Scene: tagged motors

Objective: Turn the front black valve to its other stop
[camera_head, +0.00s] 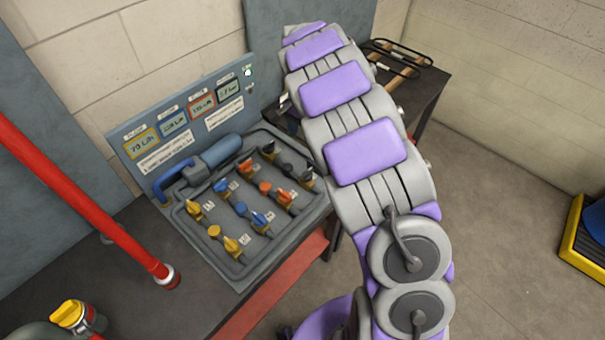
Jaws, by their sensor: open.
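The front black valve (308,178) sits at the right end of the front row on the grey valve panel (238,276). It is close to the left edge of my arm, and its handle angle is hard to make out. The back black valve (269,150) stands behind it to the left. My arm rises from the bottom right and crosses past the panel's right side toward the back wall. My gripper cannot be made out; the arm's own links hide the far end.
Yellow, blue and orange valves (259,218) fill the rest of both rows. A blue-grey cylinder (221,151) and a display board (190,118) stand behind them. A red pole (80,199) crosses the left side. A black metal rack (402,58) lies on the table behind my arm.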

